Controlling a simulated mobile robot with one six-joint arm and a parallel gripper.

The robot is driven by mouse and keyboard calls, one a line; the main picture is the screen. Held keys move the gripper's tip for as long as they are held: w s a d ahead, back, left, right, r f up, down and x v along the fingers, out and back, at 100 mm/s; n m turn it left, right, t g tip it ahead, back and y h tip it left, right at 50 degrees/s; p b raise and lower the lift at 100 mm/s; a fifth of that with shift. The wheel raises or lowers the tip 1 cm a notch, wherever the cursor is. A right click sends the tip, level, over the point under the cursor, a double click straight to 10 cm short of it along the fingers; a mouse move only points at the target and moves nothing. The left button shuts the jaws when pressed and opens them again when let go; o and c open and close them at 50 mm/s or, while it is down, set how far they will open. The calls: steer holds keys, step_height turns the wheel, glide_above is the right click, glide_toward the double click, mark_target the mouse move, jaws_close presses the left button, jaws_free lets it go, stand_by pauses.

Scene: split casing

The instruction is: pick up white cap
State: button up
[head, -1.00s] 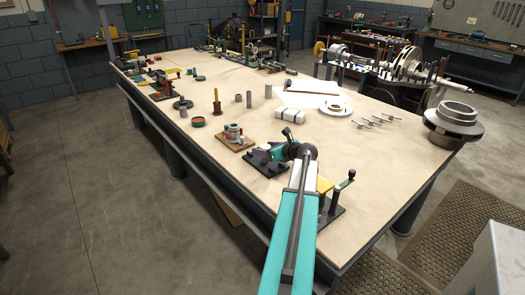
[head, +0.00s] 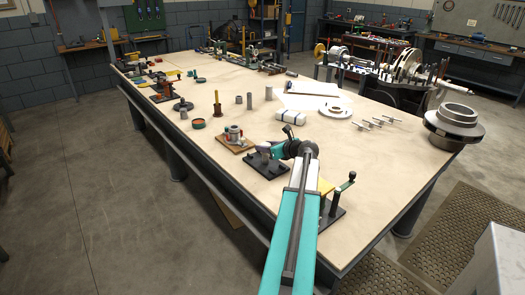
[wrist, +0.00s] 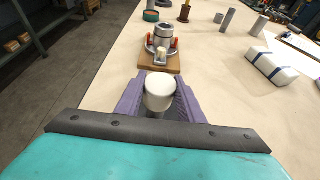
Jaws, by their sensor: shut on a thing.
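The white cap (wrist: 160,90) sits between the purple fingers of my gripper (wrist: 160,100) in the wrist view, its round pale top facing the camera. My gripper is shut on it, with a finger on either side. In the head view my gripper (head: 264,150) is small, above the black base plate (head: 262,175) near the table's front edge. The cap's lower part is hidden, so I cannot tell whether it touches anything below.
A grey metal casing (wrist: 160,40) with red parts stands on a wooden board (wrist: 174,66) just beyond my gripper. A white block with dark bands (head: 290,117) lies farther back. A stand with a black-knobbed lever (head: 348,180) is right of my arm. The table's middle is fairly clear.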

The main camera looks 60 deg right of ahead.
step_height(320, 180, up, 2)
steer(key=s+d+b, duration=0.1)
steer(key=s+d, duration=0.2)
steer(key=s, duration=0.4)
steer(key=s+d+r, duration=0.1)
steer(key=s+d, duration=0.3)
steer(key=s, duration=0.3)
steer(key=shift+d+r+b, duration=0.15)
steer(key=shift+d+b, duration=0.1)
steer(key=shift+b, duration=0.15)
steer(key=shift+a, duration=0.1)
